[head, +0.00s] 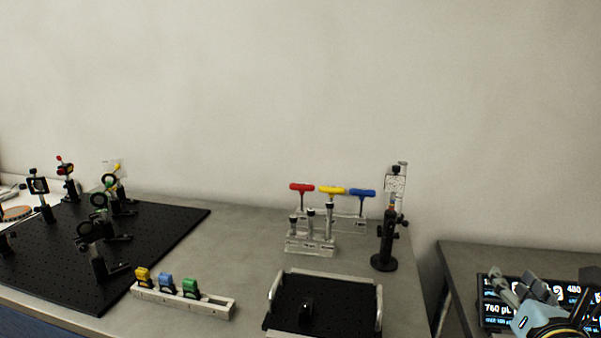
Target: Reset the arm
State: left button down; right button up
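My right gripper (530,287) is at the lower right corner, in front of a dark display with lit readouts (495,309). Its light blue body and grey fingers show partly, cut by the bottom edge. I see nothing clearly held in it, and I cannot tell how far apart the fingers are. My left gripper is out of view.
A black breadboard (185,217) with several optic mounts is at left. A rack (215,308) holds yellow, blue and green clips. Red, yellow and blue T-handle tools (333,191) stand behind a handled black tray (343,303). A post mount (384,263) stands near the bench's right edge.

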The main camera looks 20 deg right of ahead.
jog(key=s+a+f+m+g+y, duration=0.2)
jog(key=s+a+m+g+y, duration=0.25)
jog(key=s+a+m, duration=0.6)
jog(key=s+a+f+m+g+y, duration=0.3)
jog(key=a+m+g, duration=0.4)
jog(key=m, duration=0.9)
jog(key=s+d+f+b, duration=0.15)
jog(key=f+b, duration=0.35)
jog(key=f, duration=1.2)
jog(key=s+d+f+b, duration=0.15)
jog(key=f+b, duration=0.35)
jog(key=f, duration=1.1)
jog(key=s+f+g+b, duration=0.1)
jog(key=s+f+b, duration=0.2)
jog(key=s+f, duration=0.6)
jog(key=s+f+b, duration=0.4)
jog(key=s+f, duration=0.6)
jog(key=f, duration=0.6)
jog(key=shift+g, duration=0.35)
